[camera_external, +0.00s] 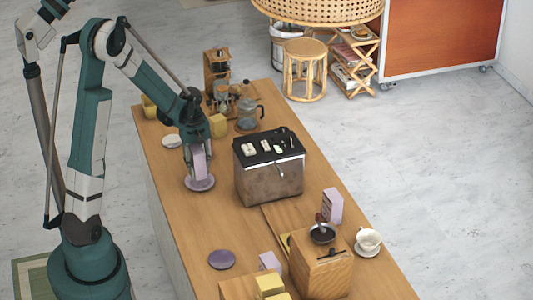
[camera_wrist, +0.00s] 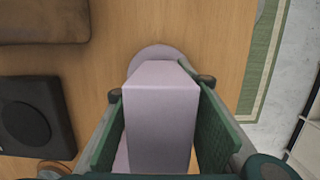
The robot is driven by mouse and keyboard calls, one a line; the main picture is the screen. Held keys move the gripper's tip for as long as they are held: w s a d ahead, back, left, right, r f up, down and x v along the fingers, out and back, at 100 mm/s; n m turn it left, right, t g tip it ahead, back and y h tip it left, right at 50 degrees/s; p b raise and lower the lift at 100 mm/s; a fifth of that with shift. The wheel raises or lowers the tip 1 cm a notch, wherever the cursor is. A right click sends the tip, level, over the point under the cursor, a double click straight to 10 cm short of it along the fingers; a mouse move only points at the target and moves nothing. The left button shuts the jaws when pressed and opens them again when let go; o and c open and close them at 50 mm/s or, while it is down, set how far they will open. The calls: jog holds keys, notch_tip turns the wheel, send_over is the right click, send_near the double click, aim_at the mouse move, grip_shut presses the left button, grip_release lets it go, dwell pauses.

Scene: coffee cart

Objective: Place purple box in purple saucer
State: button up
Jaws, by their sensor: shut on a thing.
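My gripper (camera_external: 197,150) is at the left side of the wooden counter, pointing down. It is shut on a pale purple box (camera_external: 200,166). In the wrist view the box (camera_wrist: 160,112) sits between the green finger pads. A pale purple saucer (camera_external: 200,186) lies on the counter under the box; its rim also shows in the wrist view (camera_wrist: 158,51) beyond the box. The box appears upright above the saucer, but whether it touches the saucer is hidden. A darker purple saucer (camera_external: 221,260) lies empty nearer the front.
A brown toaster-like machine (camera_external: 268,172) stands right of my gripper.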

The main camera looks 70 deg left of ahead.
aim_at(196, 147)
jog(key=shift+f, duration=1.65)
jog(key=shift+f, duration=0.1)
jog(key=o, duration=1.2)
jog(key=shift+a+r, duration=0.3)
jog(key=shift+r, duration=1.7)
jog(key=shift+a+r, duration=0.3)
jog(key=shift+r, duration=1.75)
jog(key=shift+a+r, duration=0.3)
jog(key=shift+r, duration=1.7)
